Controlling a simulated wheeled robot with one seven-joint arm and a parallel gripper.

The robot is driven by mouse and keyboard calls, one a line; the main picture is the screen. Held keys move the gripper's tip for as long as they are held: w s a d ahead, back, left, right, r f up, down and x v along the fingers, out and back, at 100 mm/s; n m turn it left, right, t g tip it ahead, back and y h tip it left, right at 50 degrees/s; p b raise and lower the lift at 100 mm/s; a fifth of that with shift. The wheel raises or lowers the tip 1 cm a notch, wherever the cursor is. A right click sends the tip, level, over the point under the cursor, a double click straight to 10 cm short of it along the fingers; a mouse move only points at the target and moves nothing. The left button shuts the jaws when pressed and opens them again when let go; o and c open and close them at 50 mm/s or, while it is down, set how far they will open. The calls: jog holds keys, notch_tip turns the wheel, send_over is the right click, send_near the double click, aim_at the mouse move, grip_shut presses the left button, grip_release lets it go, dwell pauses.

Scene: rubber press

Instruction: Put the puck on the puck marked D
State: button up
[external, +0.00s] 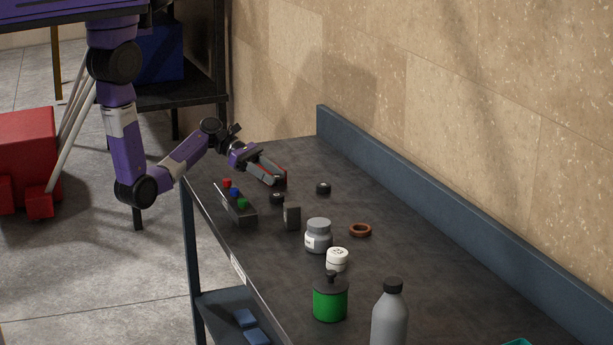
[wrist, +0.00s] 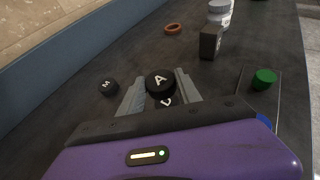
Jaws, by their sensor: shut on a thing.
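My gripper (wrist: 160,88) is shut on a black puck marked A (wrist: 160,80), which sits between the two grey fingers in the wrist view. Another black puck (wrist: 165,103) with a partly hidden white letter, possibly D, shows just below it. I cannot tell whether the two touch. In the external view my gripper (external: 272,176) is low over the table's far end, just above a small black puck (external: 277,197). The held puck cannot be made out there. A third black puck marked M (wrist: 107,87) lies apart to the left, also seen in the external view (external: 323,188).
A box with red, blue and green knobs (external: 240,213) stands at the table's left edge. A dark upright block (external: 292,216), grey jar (external: 318,237), white jar (external: 337,260), orange ring (external: 360,230), green container (external: 330,301) and grey bottle (external: 390,320) stand nearer. A raised back edge (external: 430,185) runs along the wall.

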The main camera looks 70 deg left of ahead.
jog(key=shift+f, duration=1.7)
jog(key=o, duration=1.3)
jog(key=shift+f, duration=0.1)
jog(key=shift+o, duration=0.2)
jog(key=b+v, duration=0.1)
jog(key=v, duration=1.1)
